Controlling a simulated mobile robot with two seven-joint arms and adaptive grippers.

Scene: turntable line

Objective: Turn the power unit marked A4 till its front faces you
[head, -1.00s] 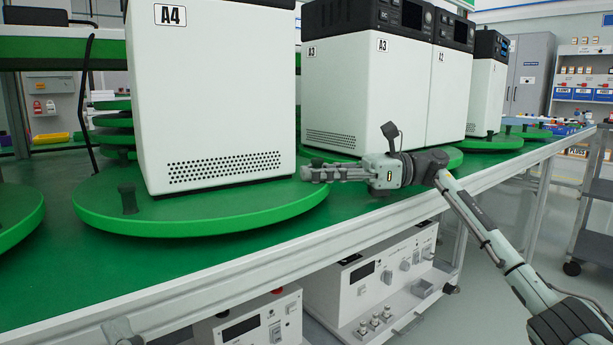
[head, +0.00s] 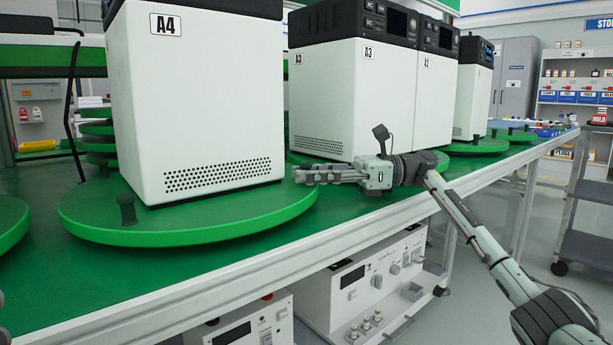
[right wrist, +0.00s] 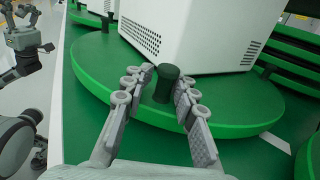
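The power unit marked A4 (head: 200,100) is a white box with a dark top, standing on a green turntable (head: 225,232). Its vented, labelled white face is towards me; no display shows on that face. A dark peg (head: 127,210) stands at the turntable's front left. My right gripper (head: 300,176) is at the turntable's right edge. My left gripper (right wrist: 18,14) shows open and empty at the upper left there.
Units A3 (head: 345,90) and A2 (head: 435,90) stand close on the right, behind my right forearm. Another turntable (head: 12,222) is at the left edge. Instruments (head: 365,285) sit below the bench. The aisle at right is free beside a grey cart (head: 585,190).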

